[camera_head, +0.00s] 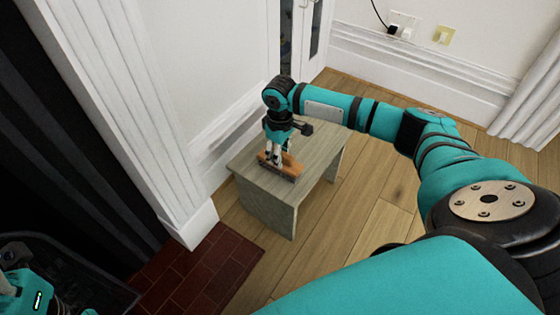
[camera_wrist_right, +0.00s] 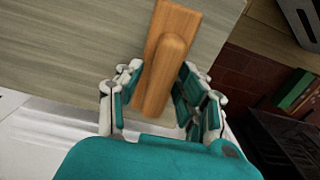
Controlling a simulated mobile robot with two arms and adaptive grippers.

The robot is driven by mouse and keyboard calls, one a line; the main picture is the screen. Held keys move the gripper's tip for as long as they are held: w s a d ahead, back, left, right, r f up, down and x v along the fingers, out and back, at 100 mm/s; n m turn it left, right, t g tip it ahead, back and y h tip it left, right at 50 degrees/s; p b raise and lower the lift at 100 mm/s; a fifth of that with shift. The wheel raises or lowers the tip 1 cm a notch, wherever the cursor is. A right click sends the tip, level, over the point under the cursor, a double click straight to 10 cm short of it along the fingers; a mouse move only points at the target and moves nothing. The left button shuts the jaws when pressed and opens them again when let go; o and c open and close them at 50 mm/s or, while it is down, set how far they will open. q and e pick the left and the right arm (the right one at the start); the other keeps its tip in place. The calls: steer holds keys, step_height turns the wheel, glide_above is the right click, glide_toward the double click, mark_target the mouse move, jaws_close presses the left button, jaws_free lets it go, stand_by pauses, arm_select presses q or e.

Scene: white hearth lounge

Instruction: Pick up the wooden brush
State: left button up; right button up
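The wooden brush (camera_head: 292,165) lies on top of a small grey-brown wooden table (camera_head: 255,172). My right gripper (camera_head: 274,158) points down over it, with its fingers low at the brush. In the right wrist view, the orange-brown brush (camera_wrist_right: 172,50) with its raised handle runs between the two fingers (camera_wrist_right: 160,78), one on each side. The fingertips are very near its sides; whether they press on it cannot be told. The brush appears to rest on the tabletop. My left gripper does not show; only a teal part of me is at the lower left.
A white wall and fluted pillar (camera_head: 130,110) stand close to the left of the table. Dark red hearth tiles (camera_head: 195,275) lie in front at the left. Wooden floor (camera_head: 385,235) is open to the right. Wall sockets (camera_head: 402,29) and a curtain (camera_head: 530,95) are at the back right.

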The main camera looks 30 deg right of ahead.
jaws_close()
steer(key=shift+r, duration=0.1)
